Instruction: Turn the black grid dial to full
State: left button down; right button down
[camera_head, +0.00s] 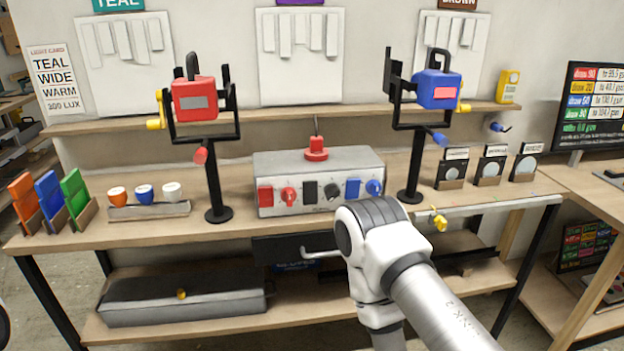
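The black dial (331,190) is a small round knob on the front of a grey control box (330,166) in the middle of the table. A black plate (310,191) sits just left of it. A red dial (288,195) with a red plate (265,196) is on the left of the same face. A blue dial (373,187) with a blue plate (352,188) is on the right. The dial's pointer setting is too small to read. My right arm rises in front of the table at lower right and bends down out of the picture. Neither gripper shows.
A red lamp on a stand (194,100) is left of the box and a blue lamp on a stand (437,90) is right. Cups (144,194) and coloured panels (48,193) stand at left, framed discs (489,166) at right. The arm overlaps the table's front edge.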

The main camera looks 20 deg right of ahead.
aim_at(332, 191)
jog(key=l, duration=0.75)
jog(key=i+l+z, duration=0.15)
jog(key=l, duration=0.6)
